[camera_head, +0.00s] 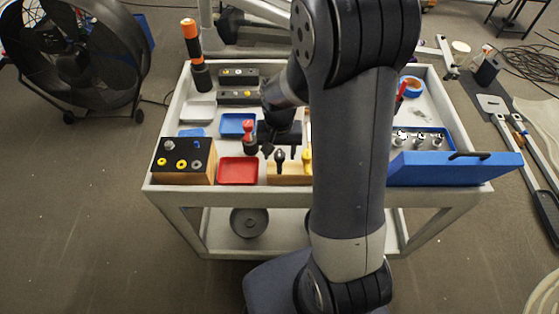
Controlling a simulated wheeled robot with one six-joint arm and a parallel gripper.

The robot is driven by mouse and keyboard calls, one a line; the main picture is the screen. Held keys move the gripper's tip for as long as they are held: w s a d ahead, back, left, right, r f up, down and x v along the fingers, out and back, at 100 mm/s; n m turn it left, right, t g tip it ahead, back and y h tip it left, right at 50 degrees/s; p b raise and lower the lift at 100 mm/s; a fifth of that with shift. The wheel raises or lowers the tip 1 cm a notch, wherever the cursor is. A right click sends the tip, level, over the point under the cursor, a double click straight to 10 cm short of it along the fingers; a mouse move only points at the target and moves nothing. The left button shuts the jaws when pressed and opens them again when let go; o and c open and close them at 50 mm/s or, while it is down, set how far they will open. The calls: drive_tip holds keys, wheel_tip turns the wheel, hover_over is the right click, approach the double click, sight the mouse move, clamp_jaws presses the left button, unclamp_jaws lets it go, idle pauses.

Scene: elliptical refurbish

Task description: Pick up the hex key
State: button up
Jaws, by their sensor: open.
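My gripper (280,147) points down over the front middle of the white cart, above or just behind a wooden tool block (289,180). It is open, and I see nothing held in it. A black-handled tool (280,160) and a yellow-handled tool (307,158) stand upright in the block, close to the fingers. I cannot make out the hex key for certain; it may be among these small tools or hidden behind my gripper and arm. My arm covers the right part of the block and the middle of the cart.
The cart top (233,107) holds a red tray (238,170), a blue tray (236,124), a black-topped block (184,160), a red-handled tool (249,134) and an upright orange-and-black tool (193,55). A fan (80,60) is at left.

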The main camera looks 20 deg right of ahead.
drive_tip(key=shift+s+f, duration=0.1)
drive_tip(key=shift+f, duration=1.6)
drive_tip(key=shift+c, duration=0.3)
clamp_jaws()
